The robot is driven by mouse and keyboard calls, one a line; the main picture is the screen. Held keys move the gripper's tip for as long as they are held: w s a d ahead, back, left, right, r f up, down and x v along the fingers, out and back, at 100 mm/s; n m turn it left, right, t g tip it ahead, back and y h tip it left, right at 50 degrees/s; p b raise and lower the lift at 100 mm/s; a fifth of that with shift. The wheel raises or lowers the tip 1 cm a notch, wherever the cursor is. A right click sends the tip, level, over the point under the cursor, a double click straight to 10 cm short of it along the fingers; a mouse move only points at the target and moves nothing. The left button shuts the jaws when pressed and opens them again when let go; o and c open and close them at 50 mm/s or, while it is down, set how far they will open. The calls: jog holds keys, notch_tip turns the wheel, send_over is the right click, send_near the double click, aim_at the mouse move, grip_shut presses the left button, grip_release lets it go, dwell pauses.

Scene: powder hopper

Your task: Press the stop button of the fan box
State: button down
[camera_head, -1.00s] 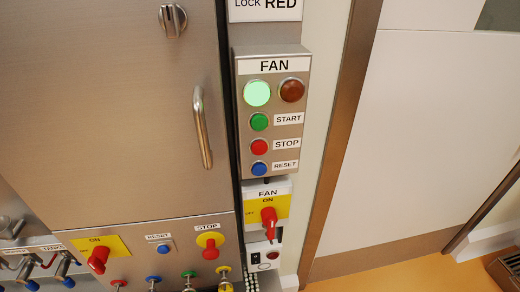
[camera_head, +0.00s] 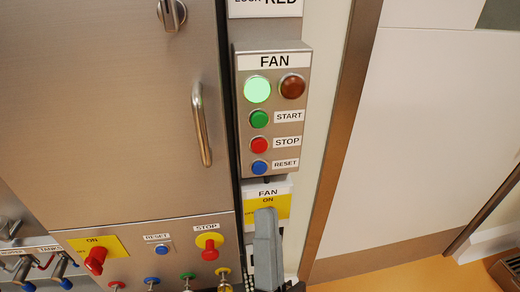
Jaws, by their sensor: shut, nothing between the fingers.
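The fan box (camera_head: 300,130) is a grey metal panel labelled FAN. Its red stop button (camera_head: 259,145) sits beside the STOP label, between the green start button (camera_head: 258,119) and the blue reset button (camera_head: 259,168). The green lamp (camera_head: 257,89) is lit and the red-brown lamp (camera_head: 293,86) is dark. My gripper (camera_head: 266,214) is shut and empty, pointing up from the bottom edge. In the picture its tip is below the box and apart from the stop button. It covers the red switch of the lower yellow FAN plate (camera_head: 282,204).
A steel cabinet door with a handle (camera_head: 201,125) is on the left. Below it are a red switch on a yellow plate (camera_head: 96,261) and another red STOP knob (camera_head: 209,250). A brown post (camera_head: 340,130) and a white wall panel are on the right.

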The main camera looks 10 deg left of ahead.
aim_at(260, 146)
jog(key=w+m+h, duration=0.1)
jog(key=m+h, duration=0.1)
jog(key=m, duration=0.1)
jog(key=w+m+h, duration=0.1)
jog(key=m+h, duration=0.1)
jog(key=h, duration=0.1)
jog(key=w+m+h, duration=0.1)
jog(key=m+h, duration=0.1)
jog(key=m, duration=0.1)
jog(key=shift+w+d+m+h, duration=0.25)
jog(key=shift+d+m+h, duration=0.05)
jog(key=shift+h, duration=0.1)
jog(key=shift+w+a+b, duration=0.3)
jog(key=shift+w+a, duration=0.1)
jog(key=shift+w, duration=1)
jog(key=shift+w+a+b, duration=0.3)
jog(key=shift+w+a, duration=0.15)
jog(key=shift+w, duration=1)
jog(key=shift+w+a+b, duration=0.3)
jog(key=shift+w+a, duration=0.1)
jog(key=shift+w, duration=1)
jog(key=shift+w, duration=0.15)
jog(key=shift+w+a, duration=0.1)
jog(key=shift+w, duration=0.15)
